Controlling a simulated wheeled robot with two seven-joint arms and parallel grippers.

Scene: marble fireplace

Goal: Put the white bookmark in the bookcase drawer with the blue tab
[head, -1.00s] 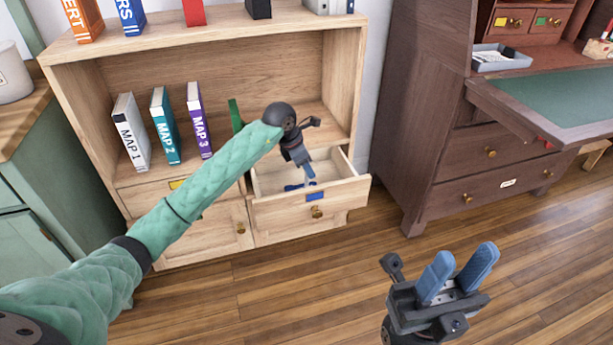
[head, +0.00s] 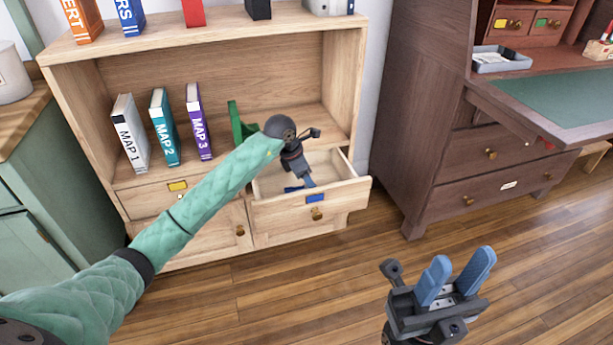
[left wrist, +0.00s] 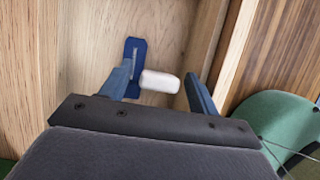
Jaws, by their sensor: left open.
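The bookcase drawer (head: 345,196) with the blue tab (head: 315,199) is pulled open. My left gripper (head: 301,185) is inside it, open, fingers pointing down. In the left wrist view, a small white rounded piece (left wrist: 160,81) shows between the left gripper's fingers (left wrist: 160,90), near the left finger and apart from the right one. I cannot tell from its shape whether it is the white bookmark. A flat blue piece with a pale slot (left wrist: 134,62) is beside it in the drawer. My right gripper (head: 456,278) is open and empty above the floor.
Map books (head: 165,128) and a green bookend (head: 238,124) stand on the bookcase shelf (head: 330,125) above the drawer. A closed drawer with a yellow tab (head: 177,185) is to the left. A dark desk (head: 430,150) stands right. The wood floor in front is clear.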

